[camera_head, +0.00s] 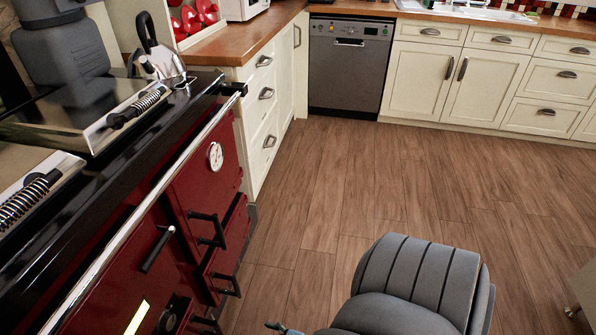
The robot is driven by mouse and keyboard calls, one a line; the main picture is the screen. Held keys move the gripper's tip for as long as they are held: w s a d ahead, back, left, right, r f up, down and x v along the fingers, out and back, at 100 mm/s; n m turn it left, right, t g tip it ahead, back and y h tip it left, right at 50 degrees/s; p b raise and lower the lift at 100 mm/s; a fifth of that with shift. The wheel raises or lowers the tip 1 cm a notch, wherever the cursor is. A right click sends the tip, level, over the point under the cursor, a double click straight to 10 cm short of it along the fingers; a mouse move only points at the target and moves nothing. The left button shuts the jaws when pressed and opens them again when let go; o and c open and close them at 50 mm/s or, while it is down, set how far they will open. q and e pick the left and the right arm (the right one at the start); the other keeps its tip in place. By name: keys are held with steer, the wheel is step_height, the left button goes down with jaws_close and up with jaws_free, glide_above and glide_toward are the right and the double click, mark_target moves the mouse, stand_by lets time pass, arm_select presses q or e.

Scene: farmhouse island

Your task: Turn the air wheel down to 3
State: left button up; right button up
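The red range cooker (112,262) stands along the left side with a chrome rail along its front. A dark round wheel (171,316), apparently the air wheel, sits low on its front near the bottom edge, beside a bright yellow-lit strip (137,317). The wheel is small and dark here, and I cannot read its number or setting. No gripper can be made out. A small blue-grey piece shows at the bottom edge, too cut off to identify.
Dark handles (208,228) stick out from the cooker's doors. A round white gauge (215,155) is on the upper door. A kettle (160,55) stands behind the hotplate lids. A dishwasher (348,65) and cream cabinets (428,77) line the back.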

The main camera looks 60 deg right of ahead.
arm_select(q)
step_height(320, 180, up, 7)
steer(key=p, duration=0.5)
arm_select(e)
steer(key=s+d+g+h, duration=0.1)
steer(key=s+g, duration=0.3)
steer(key=s, duration=0.5)
steer(key=shift+s+d+f+m+g, duration=0.3)
steer(key=shift+s+d+f, duration=0.05)
steer(key=shift+d, duration=0.1)
arm_select(q)
steer(key=shift+f, duration=0.1)
